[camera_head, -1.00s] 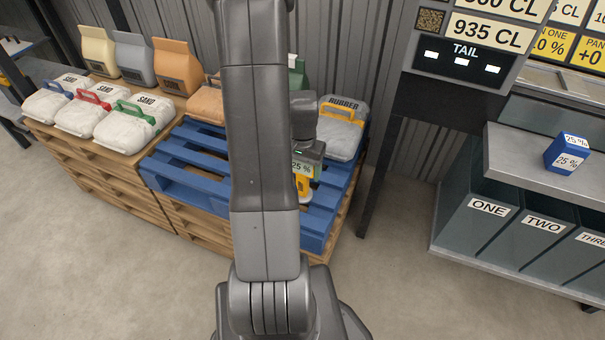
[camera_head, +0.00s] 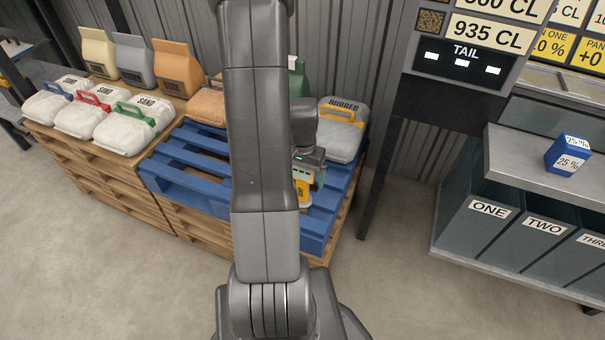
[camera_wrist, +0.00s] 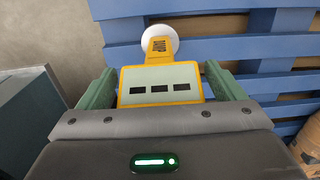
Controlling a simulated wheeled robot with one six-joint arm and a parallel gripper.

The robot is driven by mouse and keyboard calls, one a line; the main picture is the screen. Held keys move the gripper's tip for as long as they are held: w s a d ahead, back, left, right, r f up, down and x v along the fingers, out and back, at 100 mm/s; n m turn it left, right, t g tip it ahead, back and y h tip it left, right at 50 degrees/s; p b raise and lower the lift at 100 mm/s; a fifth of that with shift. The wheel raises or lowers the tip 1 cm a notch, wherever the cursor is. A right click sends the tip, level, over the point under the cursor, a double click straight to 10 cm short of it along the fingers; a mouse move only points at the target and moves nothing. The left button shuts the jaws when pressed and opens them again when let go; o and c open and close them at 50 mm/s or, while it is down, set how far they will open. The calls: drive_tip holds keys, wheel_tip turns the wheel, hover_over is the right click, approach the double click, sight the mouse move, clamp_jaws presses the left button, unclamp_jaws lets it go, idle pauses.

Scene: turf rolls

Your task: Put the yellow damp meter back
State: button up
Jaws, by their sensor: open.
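The yellow damp meter (camera_wrist: 160,82) has a pale screen with dark dashes, a DAMP label and a round white end (camera_wrist: 159,39). In the head view the meter (camera_head: 303,187) is at the right part of the blue pallet (camera_head: 190,160), partly hidden by my arm. My gripper (camera_wrist: 160,72) is open, with one green finger on each side of the meter's screen. I cannot tell whether the fingers touch it.
A RUBBER bag (camera_head: 340,135) lies close behind the meter. SAND bags (camera_head: 125,128) lie on the pallets at left. A shelf (camera_head: 520,165) at right carries a blue 25 % block (camera_head: 567,156) above bins labelled ONE, TWO and THREE. The floor in front is clear.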

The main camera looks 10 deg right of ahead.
wheel_tip(320, 180, up, 12)
drive_tip(key=shift+r+p, duration=0.1)
drive_tip(key=shift+p, duration=1)
